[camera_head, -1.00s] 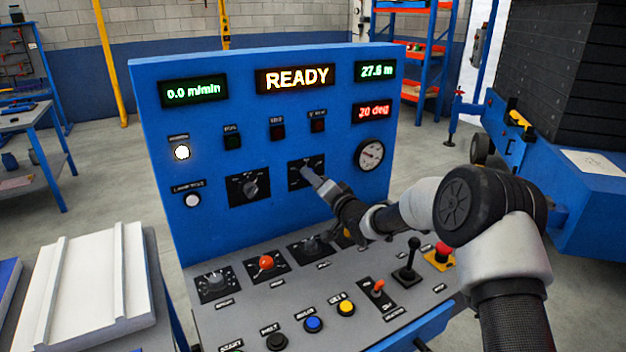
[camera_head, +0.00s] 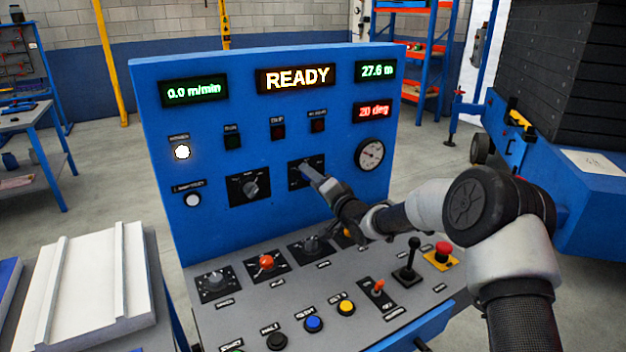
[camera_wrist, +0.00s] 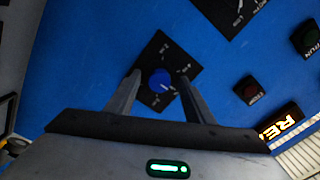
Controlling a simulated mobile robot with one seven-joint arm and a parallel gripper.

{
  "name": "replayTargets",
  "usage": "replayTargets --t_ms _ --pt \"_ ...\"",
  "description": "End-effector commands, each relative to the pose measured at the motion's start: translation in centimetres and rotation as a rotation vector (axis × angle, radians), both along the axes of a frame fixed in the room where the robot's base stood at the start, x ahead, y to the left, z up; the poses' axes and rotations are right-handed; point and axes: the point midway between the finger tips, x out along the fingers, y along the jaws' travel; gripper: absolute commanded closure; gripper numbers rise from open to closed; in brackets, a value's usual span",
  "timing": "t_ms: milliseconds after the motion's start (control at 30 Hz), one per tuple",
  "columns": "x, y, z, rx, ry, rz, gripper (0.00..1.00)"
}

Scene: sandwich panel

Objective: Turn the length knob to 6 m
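A selector knob with a blue face (camera_wrist: 157,84) sits on a dark square plate on the upright blue panel. Its plate shows in the head view (camera_head: 294,181), but my gripper (camera_head: 312,173) covers most of the knob there. In the wrist view my gripper (camera_wrist: 160,75) is open, with one finger on each side of the knob. I cannot tell whether the fingers touch it. A pale pointer mark is at the knob's lower right. The plate's lettering is too small to read, so I cannot confirm that this is the length knob.
A black knob (camera_head: 250,188) is to the left and a round gauge (camera_head: 370,154) to the right. The sloped desk (camera_head: 250,310) below carries several knobs, buttons, a joystick (camera_head: 408,262) and a red emergency button (camera_head: 442,251). Displays read READY, 0.0 m/min, 27.6 m and 20 deg.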

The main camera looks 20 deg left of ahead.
Motion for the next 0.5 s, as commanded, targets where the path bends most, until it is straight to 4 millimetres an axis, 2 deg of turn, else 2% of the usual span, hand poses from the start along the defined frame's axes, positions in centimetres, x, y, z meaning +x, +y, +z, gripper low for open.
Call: replayTargets --t_ms 300,500 --pt "-0.1 -0.3 0.0 -0.001 -0.001 -0.001 0.53" --pt "-2.0 -2.6 0.2 0.0 0.001 -0.003 0.53"
